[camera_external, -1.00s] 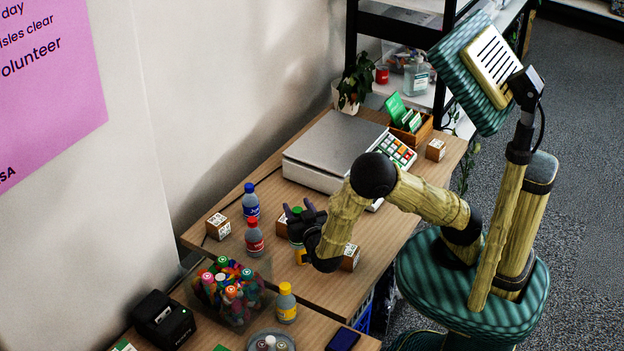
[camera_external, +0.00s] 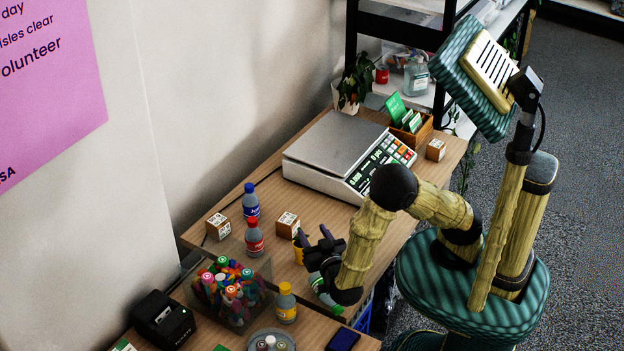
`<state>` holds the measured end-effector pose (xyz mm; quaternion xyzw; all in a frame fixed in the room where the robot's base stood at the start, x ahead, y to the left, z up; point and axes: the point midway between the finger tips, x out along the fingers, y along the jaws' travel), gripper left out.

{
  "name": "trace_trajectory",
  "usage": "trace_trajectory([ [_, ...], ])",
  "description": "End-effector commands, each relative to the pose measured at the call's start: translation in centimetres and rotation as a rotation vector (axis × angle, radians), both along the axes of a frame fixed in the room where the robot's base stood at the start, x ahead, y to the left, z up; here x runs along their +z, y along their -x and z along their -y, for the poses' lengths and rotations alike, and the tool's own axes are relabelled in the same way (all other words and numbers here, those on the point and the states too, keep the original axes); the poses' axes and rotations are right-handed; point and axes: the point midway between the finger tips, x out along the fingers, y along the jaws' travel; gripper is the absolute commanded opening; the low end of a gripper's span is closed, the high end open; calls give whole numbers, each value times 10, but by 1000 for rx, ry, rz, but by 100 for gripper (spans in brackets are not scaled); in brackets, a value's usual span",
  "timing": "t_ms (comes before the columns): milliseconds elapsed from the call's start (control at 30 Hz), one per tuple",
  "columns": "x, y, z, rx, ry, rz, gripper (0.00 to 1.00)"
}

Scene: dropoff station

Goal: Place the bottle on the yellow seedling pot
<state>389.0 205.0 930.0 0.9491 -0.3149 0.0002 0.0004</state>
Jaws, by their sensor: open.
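A bottle with a green part (camera_external: 325,297) appears tilted or lying near the front of the table, just below my gripper and partly hidden by my arm. The yellow seedling pot (camera_external: 298,250) shows only as a yellow strip left of my gripper, which hides most of it. My gripper (camera_external: 318,243) is open, its dark fingers spread and pointing up-left. It looks empty, and I cannot tell whether it touches the pot or the bottle.
Bottles with a blue cap (camera_external: 251,202), a red cap (camera_external: 254,238) and a yellow cap (camera_external: 286,303) stand around. Boxes (camera_external: 288,225) (camera_external: 218,226), a bin of colourful items (camera_external: 229,290) and a scale (camera_external: 338,150) are on the tables.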

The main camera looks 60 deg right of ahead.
Motion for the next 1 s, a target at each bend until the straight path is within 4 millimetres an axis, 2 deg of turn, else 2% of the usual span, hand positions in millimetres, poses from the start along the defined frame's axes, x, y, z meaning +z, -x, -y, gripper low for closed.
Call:
trace_trajectory([
  [767,0,1,-1,0,-1,0,45],
  [867,-1,-4,1,8,-17,-12,45],
  [1000,-7,-29,8,56,-101,-78,45],
])
